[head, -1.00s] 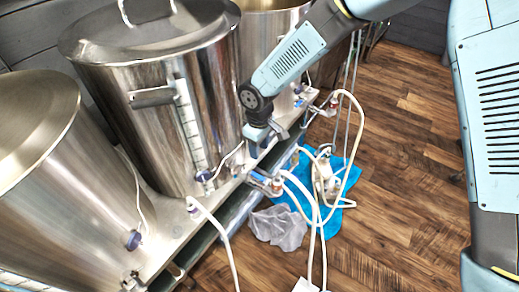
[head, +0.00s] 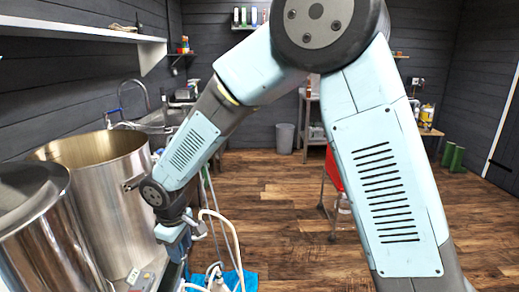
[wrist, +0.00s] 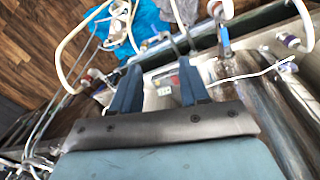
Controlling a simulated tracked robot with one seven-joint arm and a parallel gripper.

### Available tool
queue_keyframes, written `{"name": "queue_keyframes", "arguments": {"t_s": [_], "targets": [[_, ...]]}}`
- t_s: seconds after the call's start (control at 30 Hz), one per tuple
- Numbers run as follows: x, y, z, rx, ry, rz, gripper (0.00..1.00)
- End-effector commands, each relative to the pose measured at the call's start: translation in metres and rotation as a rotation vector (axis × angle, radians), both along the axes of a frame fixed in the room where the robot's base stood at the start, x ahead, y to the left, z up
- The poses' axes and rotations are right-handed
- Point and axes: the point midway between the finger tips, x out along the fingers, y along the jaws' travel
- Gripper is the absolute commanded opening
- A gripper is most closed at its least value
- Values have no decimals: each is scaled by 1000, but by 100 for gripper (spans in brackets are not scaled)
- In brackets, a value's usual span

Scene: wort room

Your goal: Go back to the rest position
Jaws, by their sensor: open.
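My gripper (head: 174,238) is at the lower left in the head view, at the end of my bent arm, beside the open steel kettle (head: 108,195). In the wrist view my gripper (wrist: 161,72) shows two blue fingers spread apart with nothing between them. They point toward the edge of the kettle stand (wrist: 160,98), with its valves and fittings. Whether the fingertips touch anything there cannot be told.
White hoses (head: 232,240) loop close by my gripper, above a blue sheet (head: 238,280) on the floor. A lidded kettle (head: 40,230) stands at left. A red item (head: 333,168) on a stand is partly behind my arm. Wooden floor (head: 265,190) is open beyond.

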Motion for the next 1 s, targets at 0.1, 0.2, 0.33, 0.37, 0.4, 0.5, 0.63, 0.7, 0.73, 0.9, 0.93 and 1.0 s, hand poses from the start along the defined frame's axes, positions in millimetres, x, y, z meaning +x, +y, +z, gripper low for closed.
{"name": "queue_keyframes", "arguments": {"t_s": [0.1, 0.2, 0.33, 0.37, 0.4, 0.5, 0.63, 0.7, 0.73, 0.9, 0.93, 1.0], "targets": [[21, -42, 36, 14, -36, -99, 45], [33, -77, 62, 26, -61, -180, 45], [42, -123, 94, 44, -91, -286, 45], [43, -134, 101, 47, -97, -310, 45], [44, -148, 109, 54, -106, -343, 45], [44, -183, 131, 71, -127, -425, 45], [39, -228, 155, 94, -153, -532, 45], [34, -251, 168, 110, -167, -589, 45], [31, -261, 172, 117, -173, -614, 45], [11, -313, 196, 159, -203, -750, 45], [7, -322, 200, 166, -207, -774, 45], [-4, -341, 208, 186, -220, -828, 45]]}}
